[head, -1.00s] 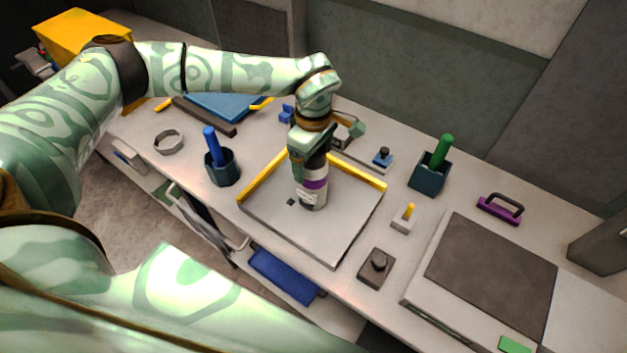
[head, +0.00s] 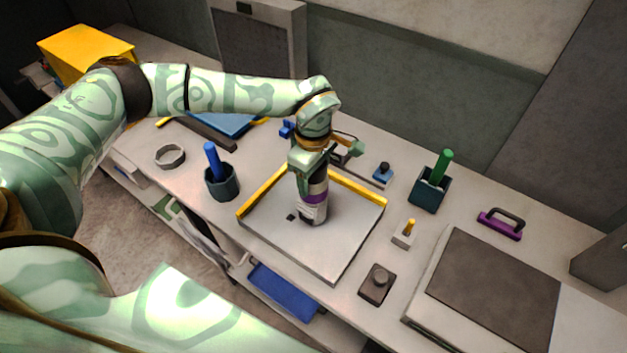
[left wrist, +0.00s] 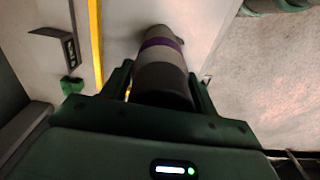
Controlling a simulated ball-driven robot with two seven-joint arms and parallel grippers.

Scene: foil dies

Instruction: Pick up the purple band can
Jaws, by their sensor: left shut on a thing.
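The can with the purple band (head: 314,198) is upright on the grey tray (head: 345,232) with yellow edges. It has a dark upper part and a pale lower part. My left gripper (head: 313,172) reaches down from above and is shut on the can's upper part. In the left wrist view the can (left wrist: 161,62) lies between the two dark green fingers (left wrist: 162,88), its purple band beyond the fingertips. I cannot see a gap between the can's base and the tray. My right gripper is not in view.
A dark cup with a blue stick (head: 221,183) stands left of the tray. A dark box with a green stick (head: 430,194), a switch with a yellow lever (head: 404,234) and a dark knob block (head: 377,284) are to the right. A purple handle (head: 500,224) lies farther right.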

